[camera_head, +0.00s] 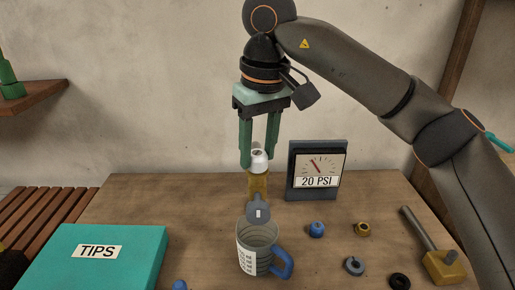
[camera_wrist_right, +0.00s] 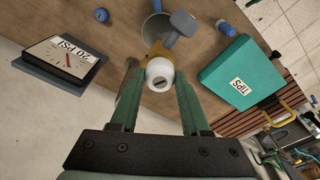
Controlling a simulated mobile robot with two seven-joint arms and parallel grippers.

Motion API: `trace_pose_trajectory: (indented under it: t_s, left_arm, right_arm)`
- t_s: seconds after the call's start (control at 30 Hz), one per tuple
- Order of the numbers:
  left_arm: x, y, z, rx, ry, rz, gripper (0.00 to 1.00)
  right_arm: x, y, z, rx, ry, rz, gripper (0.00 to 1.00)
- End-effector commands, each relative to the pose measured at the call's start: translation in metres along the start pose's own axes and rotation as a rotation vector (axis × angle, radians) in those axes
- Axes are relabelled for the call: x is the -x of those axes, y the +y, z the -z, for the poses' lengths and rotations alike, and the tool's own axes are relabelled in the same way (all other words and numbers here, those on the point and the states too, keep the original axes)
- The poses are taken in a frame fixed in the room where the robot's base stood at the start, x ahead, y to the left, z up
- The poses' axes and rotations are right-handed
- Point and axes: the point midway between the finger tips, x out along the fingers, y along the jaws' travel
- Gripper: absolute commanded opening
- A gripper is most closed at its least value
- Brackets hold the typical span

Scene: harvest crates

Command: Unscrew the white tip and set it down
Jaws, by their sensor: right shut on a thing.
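The white tip (camera_head: 259,162) sits at the top of an upright brass-yellow fitting (camera_head: 258,186) behind the jug. It also shows in the wrist view (camera_wrist_right: 159,76), with a dark slot in its round end. My right gripper (camera_head: 258,160) points down with its green fingers on either side of the tip, shut on it. The tip looks in line with the fitting and touching it; any small gap cannot be made out. My left gripper is not in view.
A clear jug (camera_head: 258,232) with a blue handle stands in front of the fitting. A 20 PSI gauge (camera_head: 318,168) stands right. Small blue, brass and dark parts (camera_head: 354,266) and a mallet (camera_head: 443,266) lie right.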

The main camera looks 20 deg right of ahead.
Motion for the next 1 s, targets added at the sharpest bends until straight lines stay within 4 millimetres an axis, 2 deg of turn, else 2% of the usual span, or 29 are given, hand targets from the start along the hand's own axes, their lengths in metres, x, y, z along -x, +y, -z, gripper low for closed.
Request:
trace_pose_trajectory:
  t_s: [0.2, 0.4, 0.7, 0.73, 0.83, 1.0]
  left_arm:
    - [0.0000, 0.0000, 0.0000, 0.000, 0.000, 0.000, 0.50]
    - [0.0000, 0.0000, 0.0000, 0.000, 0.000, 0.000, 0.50]
    - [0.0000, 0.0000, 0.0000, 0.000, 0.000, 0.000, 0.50]
    - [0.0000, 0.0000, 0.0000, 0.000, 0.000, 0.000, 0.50]
    - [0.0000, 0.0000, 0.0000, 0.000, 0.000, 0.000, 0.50]
    - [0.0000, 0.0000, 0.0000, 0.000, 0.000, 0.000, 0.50]
  right_arm:
    - [-0.0003, 0.0011, 0.0003, 0.276, 0.000, 0.035, 0.15]
    - [0.0003, 0.0013, 0.0005, 0.474, 0.000, 0.058, 0.15]
    - [0.0003, 0.0014, 0.0005, 0.508, 0.000, 0.061, 0.15]
    - [0.0003, 0.0014, 0.0005, 0.507, 0.000, 0.061, 0.50]
    - [0.0003, 0.0013, 0.0005, 0.507, 0.000, 0.061, 0.61]
    - [0.0003, 0.0012, 0.0005, 0.506, 0.000, 0.061, 0.62]
